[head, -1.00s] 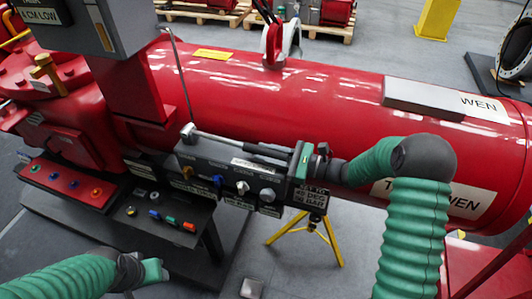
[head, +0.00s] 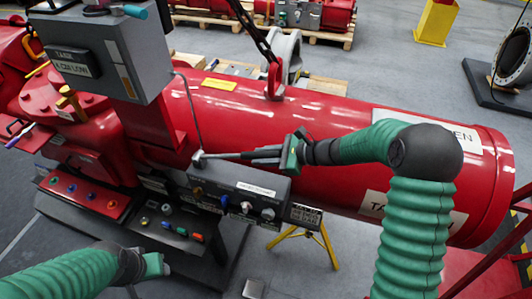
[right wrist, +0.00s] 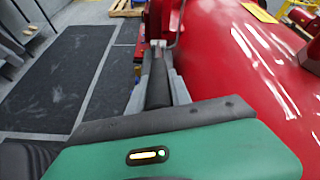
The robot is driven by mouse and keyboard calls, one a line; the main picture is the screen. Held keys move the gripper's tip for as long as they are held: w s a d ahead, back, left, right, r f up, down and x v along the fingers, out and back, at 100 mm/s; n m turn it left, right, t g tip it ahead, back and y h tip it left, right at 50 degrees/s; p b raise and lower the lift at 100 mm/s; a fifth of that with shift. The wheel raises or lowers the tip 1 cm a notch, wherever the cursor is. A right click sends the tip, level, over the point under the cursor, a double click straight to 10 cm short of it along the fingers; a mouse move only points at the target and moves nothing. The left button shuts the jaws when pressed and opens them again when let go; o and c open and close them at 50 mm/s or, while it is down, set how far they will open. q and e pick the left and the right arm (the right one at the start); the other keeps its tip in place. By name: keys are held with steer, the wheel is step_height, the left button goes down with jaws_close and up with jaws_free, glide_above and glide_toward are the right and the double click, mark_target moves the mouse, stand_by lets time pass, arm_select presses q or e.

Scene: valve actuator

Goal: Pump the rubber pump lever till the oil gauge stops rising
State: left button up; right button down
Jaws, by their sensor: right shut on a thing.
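The pump lever (head: 224,156) is a thin metal rod with a dark rubber grip, above the dark manifold block (head: 232,186) on the red cylinder's near side. My right gripper (head: 266,154) is shut on the grip and holds the lever nearly level. In the right wrist view the dark grip (right wrist: 157,85) lies between the two grey fingers. My left gripper (head: 160,265) is low at the left, apart from the equipment; its jaw state is unclear. I cannot make out an oil gauge clearly.
The big red cylinder (head: 330,125) lies behind the lever. A grey box (head: 100,55) stands at the upper left. Coloured knobs sit on a red panel (head: 85,195) and a dark shelf (head: 170,226). A yellow tripod stand (head: 322,245) is below.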

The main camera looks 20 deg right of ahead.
steer(key=shift+w+a+r+p, duration=0.1)
steer(key=shift+a+r+p, duration=0.1)
steer(key=shift+r, duration=0.25)
steer(key=shift+w+a+r+p, duration=0.1)
steer(key=shift+r+p, duration=0.05)
steer(key=shift+r, duration=0.25)
arm_select(q)
steer(key=shift+v, duration=0.9)
arm_select(e)
steer(key=shift+f, duration=0.1)
arm_select(q)
steer(key=shift+w, duration=0.2)
arm_select(e)
steer(key=c, duration=1.5)
jaws_free()
steer(key=shift+c, duration=0.2)
arm_select(q)
steer(key=shift+w+f, duration=0.1)
arm_select(e)
steer(key=shift+o, duration=0.4)
steer(key=shift+f, duration=0.1)
steer(key=shift+d, duration=0.1)
arm_select(q)
steer(key=b+x, duration=0.3)
steer(key=shift+s, duration=0.35)
arm_select(e)
steer(key=v, duration=1.6)
steer(key=shift+d+r, duration=0.25)
steer(key=shift+r, duration=0.1)
